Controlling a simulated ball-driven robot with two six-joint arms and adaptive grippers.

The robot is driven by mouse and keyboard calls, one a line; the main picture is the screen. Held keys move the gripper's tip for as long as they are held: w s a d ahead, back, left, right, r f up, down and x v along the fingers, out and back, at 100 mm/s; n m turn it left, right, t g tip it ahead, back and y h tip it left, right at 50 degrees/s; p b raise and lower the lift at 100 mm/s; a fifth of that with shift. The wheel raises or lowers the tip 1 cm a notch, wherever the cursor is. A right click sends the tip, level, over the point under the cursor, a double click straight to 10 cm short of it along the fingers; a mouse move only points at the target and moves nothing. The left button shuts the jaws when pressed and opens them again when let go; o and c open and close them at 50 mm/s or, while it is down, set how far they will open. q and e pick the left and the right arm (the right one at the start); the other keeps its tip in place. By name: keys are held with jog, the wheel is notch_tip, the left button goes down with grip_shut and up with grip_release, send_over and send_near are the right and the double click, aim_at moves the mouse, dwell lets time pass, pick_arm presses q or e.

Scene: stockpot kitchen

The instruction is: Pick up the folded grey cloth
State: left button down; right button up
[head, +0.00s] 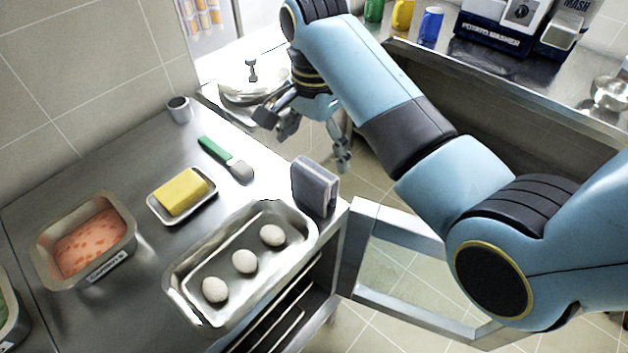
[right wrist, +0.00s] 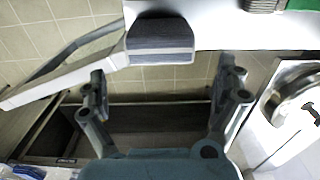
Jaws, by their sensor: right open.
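The folded grey cloth (head: 315,187) stands upright at the right edge of the steel counter, beside the corner of the egg tray. It has a darker grey face and pale layered edges. In the right wrist view the cloth (right wrist: 160,40) is ahead of the fingers, near the middle top. My right gripper (head: 308,142) is open and empty, beyond the cloth in the head view, past the counter's edge. In the right wrist view its two fingers (right wrist: 164,88) are wide apart, with a gap between them and the cloth. My left gripper is not in view.
A steel tray (head: 190,262) with three eggs is close to the cloth. A green-handled brush (head: 226,158), a butter dish (head: 207,212) and a small cup (head: 179,109) stand on the counter (head: 140,160).

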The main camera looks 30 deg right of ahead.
aim_at(314, 170)
notch_tip(314, 170, down, 7)
jog(key=shift+f+p, duration=0.2)
jog(key=shift+p, duration=0.5)
jog(key=c, duration=1.1)
